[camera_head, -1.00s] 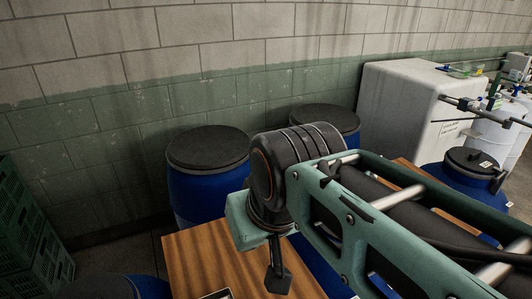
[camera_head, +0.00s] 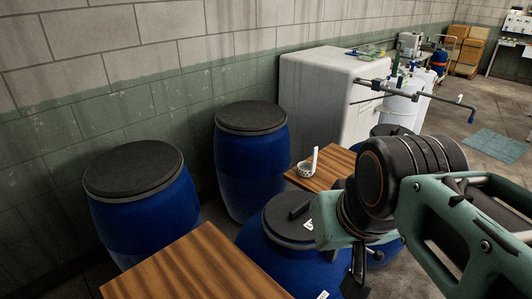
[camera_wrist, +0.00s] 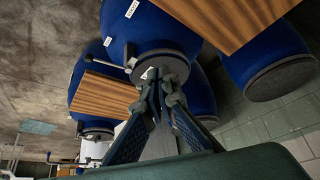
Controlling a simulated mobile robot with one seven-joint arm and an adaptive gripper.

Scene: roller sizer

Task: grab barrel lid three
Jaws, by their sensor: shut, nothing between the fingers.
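Several blue barrels with dark lids are in view; none is visibly numbered three. In the head view, one lid (camera_head: 133,168) covers the left barrel, another lid (camera_head: 251,117) covers the barrel behind it, and a third lid (camera_head: 284,222) with a dark handle bar covers the front barrel (camera_head: 275,262), partly hidden by my arm. My gripper (camera_wrist: 157,92) is shut and empty. In the wrist view its fingers overlap a lid with a lever handle (camera_wrist: 105,62); contact cannot be told. In the head view only a dark part of my gripper shows at the bottom edge.
A large white cabinet (camera_head: 315,95) and white drums (camera_head: 402,105) stand behind. Open floor lies at the far right.

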